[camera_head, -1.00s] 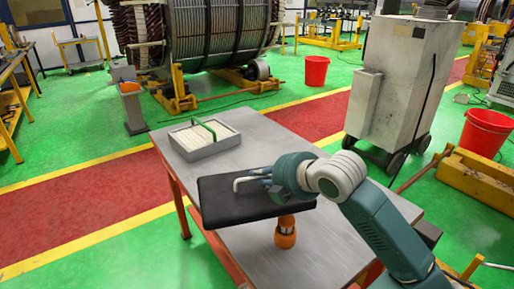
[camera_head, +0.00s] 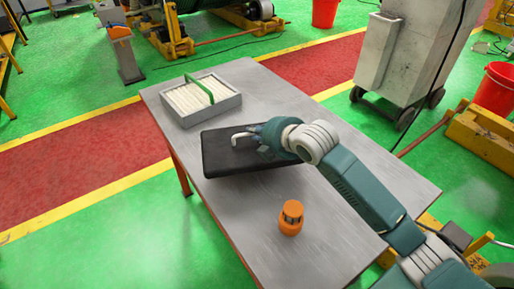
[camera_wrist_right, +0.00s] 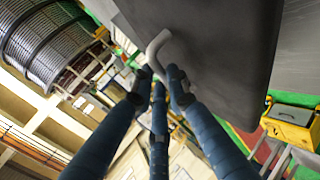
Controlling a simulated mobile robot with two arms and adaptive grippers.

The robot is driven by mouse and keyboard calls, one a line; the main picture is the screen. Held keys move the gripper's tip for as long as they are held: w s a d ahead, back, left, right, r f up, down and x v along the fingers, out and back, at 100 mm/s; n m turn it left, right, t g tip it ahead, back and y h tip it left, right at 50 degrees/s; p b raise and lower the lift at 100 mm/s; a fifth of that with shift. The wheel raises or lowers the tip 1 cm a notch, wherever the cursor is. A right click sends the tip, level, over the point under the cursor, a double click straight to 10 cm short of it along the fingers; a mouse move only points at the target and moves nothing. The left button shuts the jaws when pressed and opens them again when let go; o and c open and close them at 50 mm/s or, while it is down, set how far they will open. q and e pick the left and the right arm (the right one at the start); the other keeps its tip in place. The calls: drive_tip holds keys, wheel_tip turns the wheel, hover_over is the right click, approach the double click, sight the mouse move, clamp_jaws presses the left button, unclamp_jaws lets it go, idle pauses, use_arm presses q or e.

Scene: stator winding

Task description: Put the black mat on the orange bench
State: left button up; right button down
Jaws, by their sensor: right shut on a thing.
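The black mat (camera_head: 222,165) is a flat dark slab with a light bent handle (camera_head: 240,137). It is over the left part of the bench (camera_head: 330,175), which has a grey top and orange-red legs. I cannot tell whether the mat touches the top. My right gripper (camera_head: 262,140) is shut on the mat's handle. In the right wrist view, the blue fingers (camera_wrist_right: 158,78) close around the handle (camera_wrist_right: 158,47), and the dark mat (camera_wrist_right: 215,45) fills the upper middle. My left gripper is not in view.
A grey tray of white strips with a green band (camera_head: 202,98) stands at the bench's back left, close behind the mat. An orange bottle-like object (camera_head: 291,218) stands near the front edge. The bench top is clear around the bottle. A grey cabinet (camera_head: 410,50) stands behind.

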sight(255, 142)
wheel_tip(255, 142, down, 4)
drive_tip(key=shift+f, duration=0.1)
wheel_tip(255, 142, down, 3)
drive_tip(key=shift+w+f+p, duration=0.1)
drive_tip(key=shift+f+p, duration=0.1)
drive_tip(key=shift+p, duration=0.25)
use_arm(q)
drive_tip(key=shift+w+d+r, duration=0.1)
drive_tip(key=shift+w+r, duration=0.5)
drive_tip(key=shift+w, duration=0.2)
use_arm(e)
drive_tip(key=shift+f, duration=0.15)
drive_tip(key=c, duration=2.1)
unclamp_jaws()
drive_tip(key=shift+f, duration=0.25)
drive_tip(key=o, duration=0.4)
